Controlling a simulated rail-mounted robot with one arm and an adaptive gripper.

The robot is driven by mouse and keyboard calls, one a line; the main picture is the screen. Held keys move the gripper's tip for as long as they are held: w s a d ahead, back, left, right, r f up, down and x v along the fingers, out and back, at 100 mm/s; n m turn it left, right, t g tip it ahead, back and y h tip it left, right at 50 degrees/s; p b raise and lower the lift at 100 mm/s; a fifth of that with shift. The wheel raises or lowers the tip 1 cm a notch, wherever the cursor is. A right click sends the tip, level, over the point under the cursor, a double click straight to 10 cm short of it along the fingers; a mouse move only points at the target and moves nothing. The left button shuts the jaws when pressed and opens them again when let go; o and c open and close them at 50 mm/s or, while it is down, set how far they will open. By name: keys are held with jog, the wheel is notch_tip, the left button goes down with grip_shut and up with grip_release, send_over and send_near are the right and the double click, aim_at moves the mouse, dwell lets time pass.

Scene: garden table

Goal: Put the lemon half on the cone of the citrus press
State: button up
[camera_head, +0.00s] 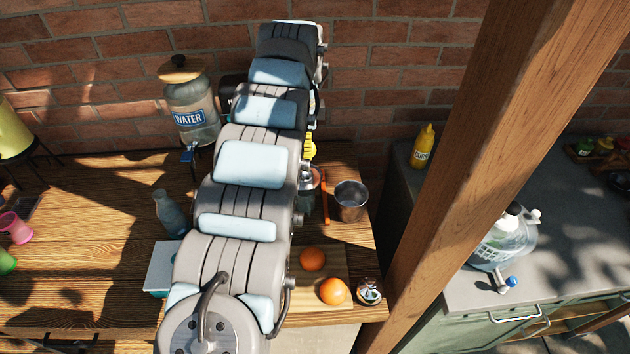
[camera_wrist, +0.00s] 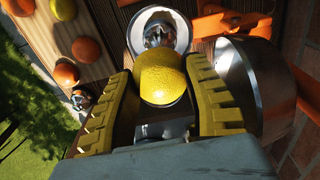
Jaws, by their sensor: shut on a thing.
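My gripper (camera_wrist: 163,92) has its yellow ridged fingers shut on the lemon half (camera_wrist: 161,76) in the wrist view, its rounded yellow peel facing the camera. Just beyond the lemon half is a round pale-rimmed bowl with a shiny metal centre, which looks like the citrus press (camera_wrist: 158,20). The lemon half hides its lower part, and I cannot tell whether they touch. In the head view my arm hides most of the press and the lemon half; a yellow finger of my gripper (camera_head: 309,147) shows beside the arm.
A metal cup (camera_head: 350,201) stands close to the right, and shows large in the wrist view (camera_wrist: 235,80). An orange lever (camera_head: 325,195) is beside it. Oranges (camera_head: 312,258) lie on a cutting board (camera_head: 300,298), near a small bowl (camera_head: 369,291). A water dispenser (camera_head: 190,105) stands left.

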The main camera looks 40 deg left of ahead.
aim_at(304, 175)
jog(key=shift+a+f, duration=0.2)
jog(key=shift+f, duration=0.3)
jog(key=shift+s+f, duration=0.1)
jog(key=shift+f, duration=3.5)
jog(key=shift+f, duration=0.15)
jog(key=o, duration=1)
jog(key=shift+o, duration=0.2)
jog(key=shift+r, duration=2.95)
